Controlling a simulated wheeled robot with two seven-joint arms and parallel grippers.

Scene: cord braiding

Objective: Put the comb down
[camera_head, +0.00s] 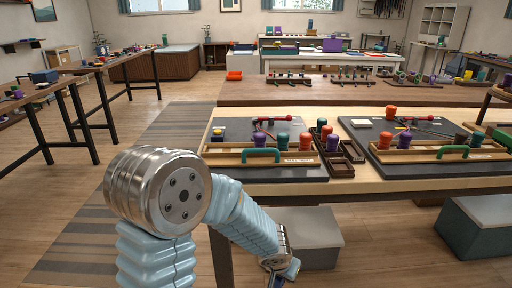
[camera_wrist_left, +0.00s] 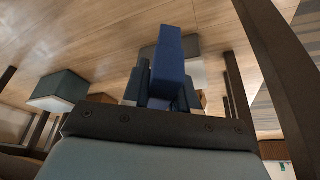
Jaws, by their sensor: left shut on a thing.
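My left gripper (camera_head: 288,268) is low in front of the workbench, below the level of its top, and mostly hidden behind my arm in the head view. In the left wrist view the gripper (camera_wrist_left: 165,92) is shut on a blue bar, which I take to be the comb (camera_wrist_left: 169,62). Its teeth do not show, and it is clear of any surface. My right gripper is not in view.
The workbench (camera_head: 400,187) holds a dark board (camera_head: 235,181) with a wooden tray, a green handle (camera_head: 260,155) and coloured bobbins. A brown compartment box (camera_head: 343,170) and a second board (camera_head: 425,168) are to the right. A grey-topped box (camera_head: 310,235) stands below.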

